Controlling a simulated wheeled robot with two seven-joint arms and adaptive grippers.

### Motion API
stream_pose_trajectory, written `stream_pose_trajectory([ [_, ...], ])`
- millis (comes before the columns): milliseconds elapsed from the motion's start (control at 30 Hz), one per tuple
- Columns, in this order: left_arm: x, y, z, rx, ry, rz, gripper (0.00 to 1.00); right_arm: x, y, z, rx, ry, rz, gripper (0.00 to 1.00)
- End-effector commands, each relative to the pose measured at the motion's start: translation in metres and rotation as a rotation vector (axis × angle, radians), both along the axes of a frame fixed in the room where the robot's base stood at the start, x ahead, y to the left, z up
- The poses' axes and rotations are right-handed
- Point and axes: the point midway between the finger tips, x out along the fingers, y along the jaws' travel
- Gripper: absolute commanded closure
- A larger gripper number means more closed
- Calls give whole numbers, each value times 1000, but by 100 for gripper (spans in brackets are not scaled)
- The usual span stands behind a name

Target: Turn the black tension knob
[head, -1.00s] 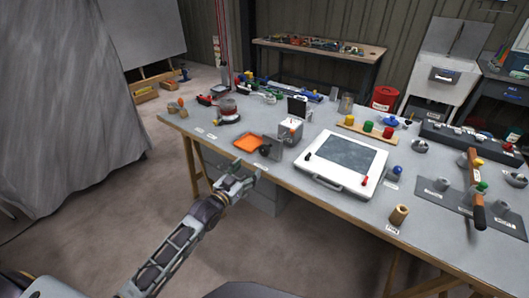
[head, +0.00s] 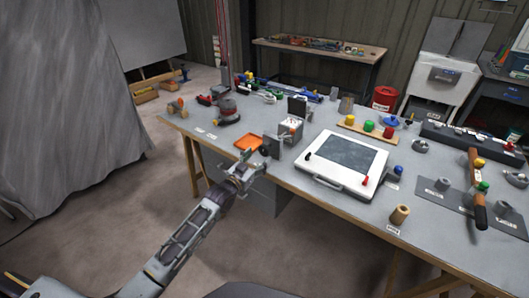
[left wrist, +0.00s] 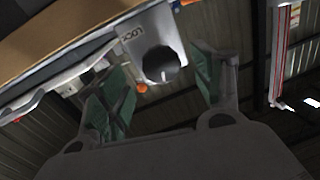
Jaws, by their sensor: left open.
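The black tension knob (head: 264,150) sits on a grey bracket (head: 274,146) at the table's near edge, beside the orange tray. In the left wrist view the round dark knob (left wrist: 162,64) shows with a pale pointer mark, on a light plate with a printed label (left wrist: 131,35). My left gripper (head: 250,167) is just in front of the knob, at the table's edge. Its jaws are open, and in the left wrist view the green-padded fingers stand to either side of the knob, with space between. I cannot tell how far the fingertips reach along it. My right gripper is out of view.
An orange tray (head: 247,142) lies left of the bracket, and a sander-like tool (head: 228,112) stands behind it. A white framed panel (head: 346,162) lies to the right.

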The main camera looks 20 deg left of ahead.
Motion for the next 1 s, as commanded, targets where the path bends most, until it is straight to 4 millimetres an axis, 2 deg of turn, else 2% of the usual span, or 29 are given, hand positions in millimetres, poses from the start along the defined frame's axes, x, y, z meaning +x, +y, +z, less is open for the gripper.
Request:
stream_pose_trajectory([
  [333, 27, -7, 1, -1, -2, 0, 33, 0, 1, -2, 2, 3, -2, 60],
  [600, 46, -11, 0, 0, -1, 0, 33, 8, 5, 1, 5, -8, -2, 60],
  [1000, 57, -15, 0, 0, 0, 0, 33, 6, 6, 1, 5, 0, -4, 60],
])
